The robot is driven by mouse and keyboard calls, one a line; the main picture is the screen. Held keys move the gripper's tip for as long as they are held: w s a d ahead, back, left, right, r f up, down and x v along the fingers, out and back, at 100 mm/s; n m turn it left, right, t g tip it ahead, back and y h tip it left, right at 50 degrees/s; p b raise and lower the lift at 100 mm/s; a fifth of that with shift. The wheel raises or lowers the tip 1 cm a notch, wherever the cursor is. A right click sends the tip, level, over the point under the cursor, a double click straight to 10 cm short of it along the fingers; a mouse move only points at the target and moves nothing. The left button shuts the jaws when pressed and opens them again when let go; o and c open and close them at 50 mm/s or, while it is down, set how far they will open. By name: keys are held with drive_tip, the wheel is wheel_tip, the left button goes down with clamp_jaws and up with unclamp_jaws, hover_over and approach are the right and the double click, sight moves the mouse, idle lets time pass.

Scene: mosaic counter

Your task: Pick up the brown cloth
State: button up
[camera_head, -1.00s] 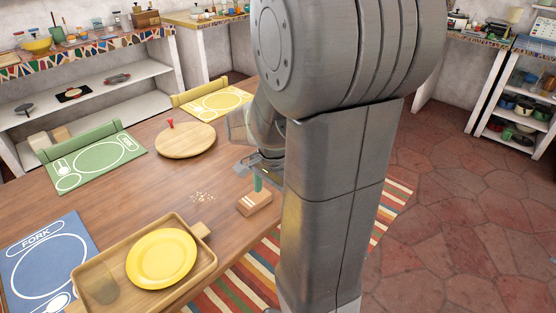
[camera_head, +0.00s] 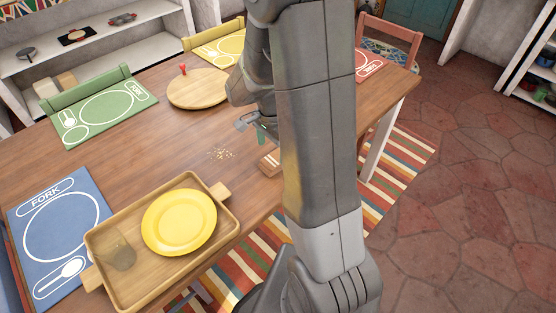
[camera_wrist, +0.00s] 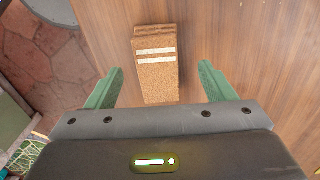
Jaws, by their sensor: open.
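The brown cloth (camera_wrist: 157,75) is a folded, cork-coloured block with two white stripes. It lies on the wooden table, and in the wrist view it shows between and beyond my two green fingers. My gripper (camera_wrist: 161,72) is open, with a finger to either side of the cloth in the picture and nothing held. In the head view the cloth (camera_head: 268,163) sits near the table's right edge, partly hidden by my arm. My gripper (camera_head: 254,127) shows above and behind it there, apart from it, its fingers mostly covered by the arm.
Crumbs (camera_head: 220,154) lie left of the cloth. A wooden tray (camera_head: 104,238) holds a yellow plate (camera_head: 180,222) and a clear glass (camera_head: 118,252). A round board (camera_head: 190,99) lies farther back. Blue (camera_head: 30,205), green (camera_head: 140,98) and yellow placemats (camera_head: 197,48) line the table.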

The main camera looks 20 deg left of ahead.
sight(273, 159)
drive_tip(key=shift+s+d+f, duration=0.1)
drive_tip(key=shift+f, duration=1.25)
drive_tip(key=shift+d+f, duration=0.1)
drive_tip(key=shift+f, duration=1.2)
drive_tip(key=c, duration=1.1)
drive_tip(key=shift+o, duration=0.2)
wheel_tip(273, 159, up, 10)
drive_tip(key=shift+p, duration=0.3)
